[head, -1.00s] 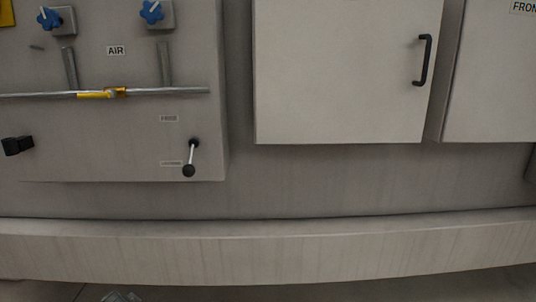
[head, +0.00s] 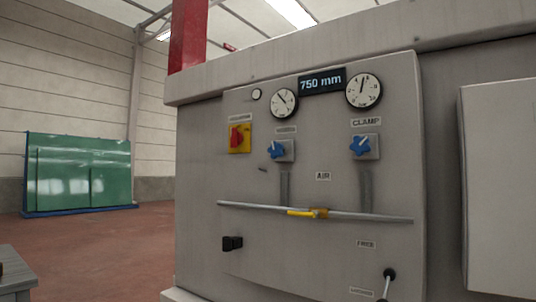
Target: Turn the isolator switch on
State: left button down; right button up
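The isolator switch (head: 236,136) is a red rotary knob on a yellow plate, at the upper left of the grey machine panel (head: 300,245) in the head view. A small label above it is too blurred to read with certainty. The exact angle of the red knob is hard to tell at this size. Neither of my grippers shows in the head view.
Open floor (head: 120,245) lies left.

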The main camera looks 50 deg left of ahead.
aim_at(236, 136)
jog(key=u, duration=1.85)
